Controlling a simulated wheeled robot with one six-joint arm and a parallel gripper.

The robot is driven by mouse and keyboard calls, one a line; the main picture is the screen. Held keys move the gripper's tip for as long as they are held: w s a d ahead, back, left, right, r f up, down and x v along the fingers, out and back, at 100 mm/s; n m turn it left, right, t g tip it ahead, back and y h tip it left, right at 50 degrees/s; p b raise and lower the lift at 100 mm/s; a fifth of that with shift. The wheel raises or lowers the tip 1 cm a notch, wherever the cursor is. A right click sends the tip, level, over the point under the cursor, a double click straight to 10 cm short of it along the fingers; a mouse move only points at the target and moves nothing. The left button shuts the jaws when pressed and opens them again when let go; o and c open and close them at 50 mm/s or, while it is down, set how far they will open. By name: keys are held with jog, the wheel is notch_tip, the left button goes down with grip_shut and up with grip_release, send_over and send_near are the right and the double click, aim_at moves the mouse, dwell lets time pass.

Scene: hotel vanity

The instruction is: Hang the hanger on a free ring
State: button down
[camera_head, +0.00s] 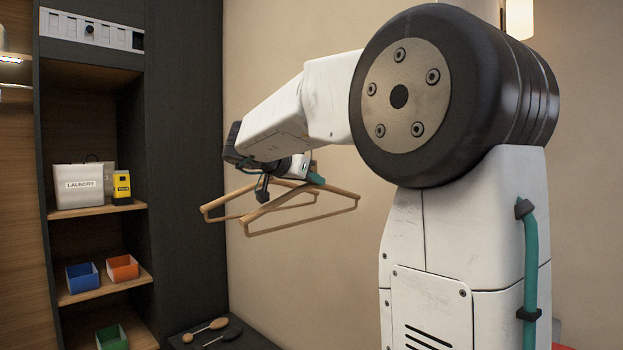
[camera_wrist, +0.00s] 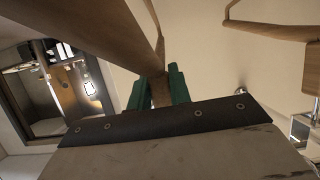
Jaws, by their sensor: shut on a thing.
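My gripper (camera_wrist: 160,88) has green fingers shut on a wooden part of a hanger (camera_wrist: 105,28), which runs up and left across the wrist view. In the head view, two light wooden hangers overlap below the end of my arm. One bottom bar (camera_head: 300,222) lies nearer and to the right, another hanger (camera_head: 213,209) reaches further left. I cannot tell for sure which one is held there. In the wrist view, a second hanger (camera_wrist: 275,30) is at the upper right, apart from my fingers. The hooks and any rings are hidden or not clear.
A dark shelf unit at left holds a white laundry box (camera_head: 82,186), a yellow box (camera_head: 121,187), and blue (camera_head: 83,277), orange (camera_head: 122,268) and green (camera_head: 111,338) bins. Brushes (camera_head: 207,330) lie on a dark surface (camera_head: 250,338) below. The beige wall (camera_head: 300,285) is bare.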

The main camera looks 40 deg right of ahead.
jog(key=c, duration=1.2)
grip_release()
jog(key=v, duration=0.7)
jog(key=shift+a+r, duration=0.15)
jog(key=shift+a, duration=0.15)
